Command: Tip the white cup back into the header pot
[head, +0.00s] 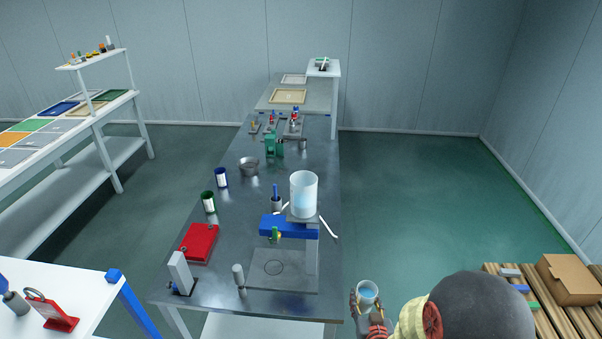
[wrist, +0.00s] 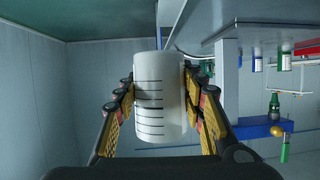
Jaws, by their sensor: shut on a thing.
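The white cup (head: 368,294) is in my gripper (head: 366,305), to the right of the steel bench's near end. In the head view it looks roughly upright, with pale blue inside its rim. In the wrist view the white cup (wrist: 160,100) shows black graduation lines, with the fingers of my gripper (wrist: 165,95) shut on both sides. The header pot (head: 304,195), a clear cylinder with pale blue liquid, stands on a raised stand, up and left of the cup and apart from it.
The stand's blue bar (head: 288,227) and grey base (head: 282,270) occupy the near right of the bench (head: 320,165). A cardboard box (head: 572,279) sits on slats at right.

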